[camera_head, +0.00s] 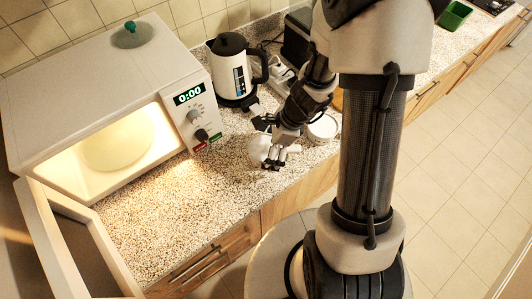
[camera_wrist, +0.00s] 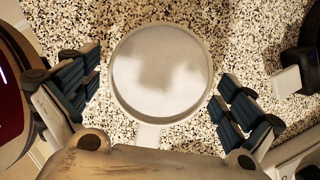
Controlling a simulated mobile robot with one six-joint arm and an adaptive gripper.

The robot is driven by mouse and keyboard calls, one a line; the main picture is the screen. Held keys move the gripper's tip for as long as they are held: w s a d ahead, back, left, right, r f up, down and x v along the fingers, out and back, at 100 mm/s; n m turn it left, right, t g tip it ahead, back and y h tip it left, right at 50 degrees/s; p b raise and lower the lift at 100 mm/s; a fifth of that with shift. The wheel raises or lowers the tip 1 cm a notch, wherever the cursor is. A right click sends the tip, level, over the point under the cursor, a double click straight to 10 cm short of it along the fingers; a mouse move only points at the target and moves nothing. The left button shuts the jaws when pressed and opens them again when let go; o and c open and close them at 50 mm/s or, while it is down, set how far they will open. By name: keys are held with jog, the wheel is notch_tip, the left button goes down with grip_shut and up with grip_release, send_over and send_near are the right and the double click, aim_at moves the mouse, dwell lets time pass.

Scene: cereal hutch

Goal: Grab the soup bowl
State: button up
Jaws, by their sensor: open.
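A white round vessel (camera_wrist: 160,72) with a short handle at its lower edge fills the middle of the wrist view, seen from above; it looks like the soup bowl. In the head view, a white rounded vessel (camera_head: 259,149) stands on the counter, partly hidden by my gripper (camera_head: 277,154). My gripper is open, its dark padded fingers (camera_wrist: 157,85) on either side of the vessel in the wrist view, with a visible gap on both sides. Whether the fingers are down at rim height I cannot tell.
A second white round container (camera_head: 322,128) stands close to the right of my gripper. A kettle (camera_head: 232,70) stands behind. An open, lit microwave (camera_head: 110,100) is on the left, its door (camera_head: 72,238) swung forward. The speckled counter (camera_head: 165,225) before it is clear.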

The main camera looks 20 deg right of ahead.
jog(key=shift+a+f, duration=0.15)
jog(key=shift+f, duration=0.15)
jog(key=shift+c, duration=0.2)
jog(key=c, duration=1.3)
jog(key=shift+r, duration=0.15)
